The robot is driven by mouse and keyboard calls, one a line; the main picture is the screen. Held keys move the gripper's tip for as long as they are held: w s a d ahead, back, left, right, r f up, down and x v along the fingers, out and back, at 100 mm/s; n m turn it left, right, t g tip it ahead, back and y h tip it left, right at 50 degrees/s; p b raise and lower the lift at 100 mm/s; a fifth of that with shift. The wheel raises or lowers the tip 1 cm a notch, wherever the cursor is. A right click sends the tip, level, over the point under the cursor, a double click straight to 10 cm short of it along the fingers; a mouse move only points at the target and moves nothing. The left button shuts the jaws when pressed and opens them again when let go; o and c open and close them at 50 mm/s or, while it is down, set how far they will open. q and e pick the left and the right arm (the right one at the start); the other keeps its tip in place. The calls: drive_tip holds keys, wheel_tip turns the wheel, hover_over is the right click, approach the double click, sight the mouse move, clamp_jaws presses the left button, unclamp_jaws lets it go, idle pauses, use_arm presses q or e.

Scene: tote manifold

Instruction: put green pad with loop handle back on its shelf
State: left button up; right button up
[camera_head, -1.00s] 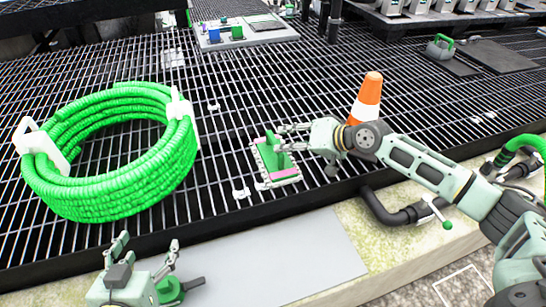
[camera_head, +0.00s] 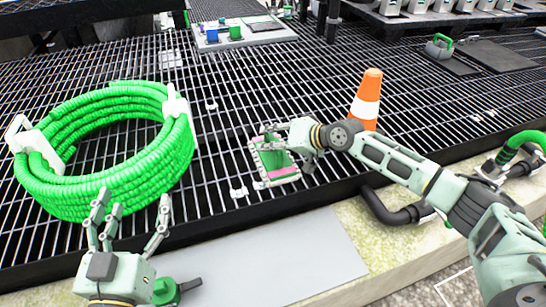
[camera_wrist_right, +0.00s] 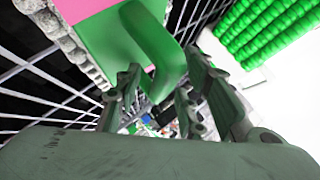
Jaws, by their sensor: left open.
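The green pad with loop handle (camera_head: 272,158), with pink at its edges, sits on the black grating left of my right gripper. A grey bumpy border shows beside it. My right gripper (camera_head: 285,135) is at the loop handle. In the right wrist view the green loop (camera_wrist_right: 152,45) reaches down between my fingers (camera_wrist_right: 160,95); whether they are closed on it is unclear. My left gripper (camera_head: 130,215) is open and empty, its fingers pointing up in front of the coiled green hose. I cannot identify which surface is the pad's shelf.
The coiled green hose (camera_head: 75,190) fills the grating's left side. An orange and white cone (camera_head: 367,100) stands behind my right arm. A grey panel (camera_head: 290,260) lies at the front. A tray with blue and green blocks (camera_head: 240,35) is at the back. Some middle grating is free.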

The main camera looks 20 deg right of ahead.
drive_tip(key=shift+c, duration=0.4)
clamp_jaws()
idle(0.4)
